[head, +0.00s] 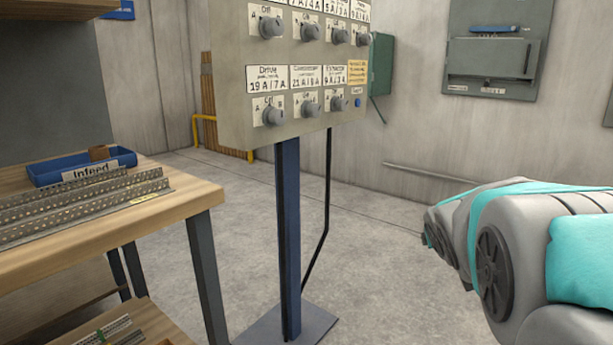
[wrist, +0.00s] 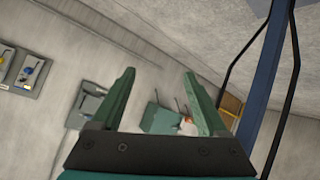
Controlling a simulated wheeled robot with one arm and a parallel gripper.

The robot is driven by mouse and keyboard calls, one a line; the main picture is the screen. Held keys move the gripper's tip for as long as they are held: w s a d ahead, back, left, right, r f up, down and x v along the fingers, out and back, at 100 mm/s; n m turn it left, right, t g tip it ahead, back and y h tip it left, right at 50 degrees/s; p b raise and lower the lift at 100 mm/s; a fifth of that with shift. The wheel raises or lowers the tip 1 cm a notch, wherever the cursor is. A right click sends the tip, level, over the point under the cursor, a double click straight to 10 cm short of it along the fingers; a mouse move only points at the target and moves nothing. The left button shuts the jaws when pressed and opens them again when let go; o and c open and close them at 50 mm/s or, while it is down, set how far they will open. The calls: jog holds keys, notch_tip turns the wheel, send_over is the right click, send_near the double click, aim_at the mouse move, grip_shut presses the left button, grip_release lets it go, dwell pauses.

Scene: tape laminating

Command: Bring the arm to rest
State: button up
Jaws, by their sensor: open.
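My gripper (wrist: 157,100) shows in the wrist view with its two green fingers spread apart. Nothing is between the fingers, and they point toward the room's wall and floor. In the head view my grey and teal arm reaches in from the right edge, at the lower right. My gripper is not visible in the head view.
A control panel (head: 293,140) with several knobs stands on a blue post (head: 288,240). At left is a wooden bench (head: 180,205) with a blue Infeed bin (head: 50,172) and metal rails (head: 90,205). Floor between post and arm is clear.

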jog(key=s+a+f+g+y, duration=0.1)
jog(key=s+a+f+g, duration=0.3)
jog(key=s, duration=0.8)
jog(key=s+a+f+g+y, duration=0.1)
jog(key=s+a+f+g, duration=0.3)
jog(key=s+f, duration=0.3)
jog(key=s+a+f+g+y, duration=0.2)
jog(key=s+a+f+g, duration=0.2)
jog(key=s, duration=1.3)
jog(key=shift+s+a+f, duration=0.2)
jog(key=shift+a+f, duration=0.35)
jog(key=shift+f, duration=0.25)
